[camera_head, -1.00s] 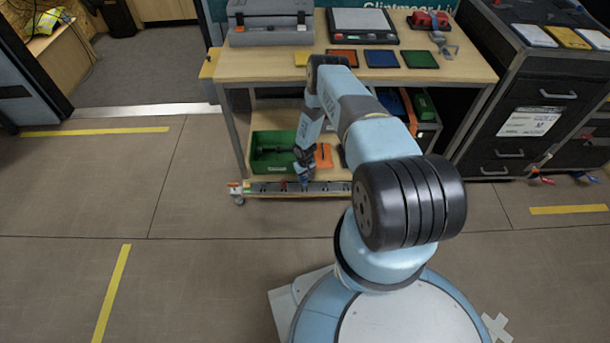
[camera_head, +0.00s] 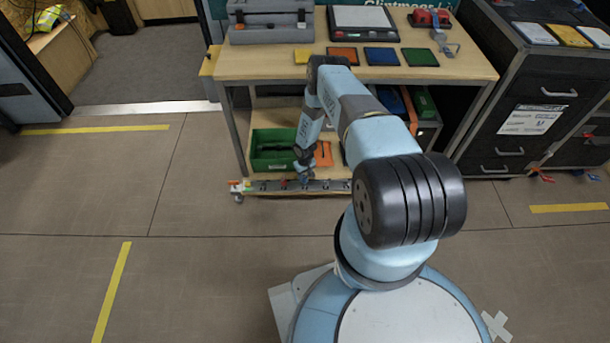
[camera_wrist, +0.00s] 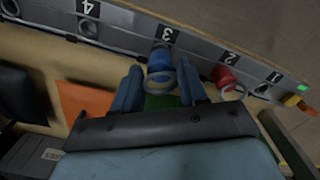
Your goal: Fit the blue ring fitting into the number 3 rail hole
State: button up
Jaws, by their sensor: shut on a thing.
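The blue ring fitting (camera_wrist: 159,62) is between the two fingers of my gripper (camera_wrist: 160,78) in the wrist view, with its ring end toward the palm. Its far end is at the grey rail (camera_wrist: 126,28), just below the printed number 3 (camera_wrist: 168,35). The fitting covers the number 3 hole, and I cannot tell whether its end has entered it. In the head view my gripper (camera_head: 305,172) is low over the rail (camera_head: 265,187) at the front of the trolley's lower shelf. The fitting is too small there to judge.
A red fitting (camera_wrist: 226,76) stands at the number 2 position, close beside the finger on that side. The number 4 hole (camera_wrist: 87,28) looks empty. A green tray (camera_head: 272,138) and an orange piece (camera_head: 323,153) lie behind the rail.

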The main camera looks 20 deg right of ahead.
jog(key=shift+f, duration=1.05)
jog(key=o, duration=1.2)
jog(key=shift+o, duration=0.2)
jog(key=shift+r, duration=0.15)
notch_tip(320, 180, up, 13)
jog(key=shift+r, duration=0.2)
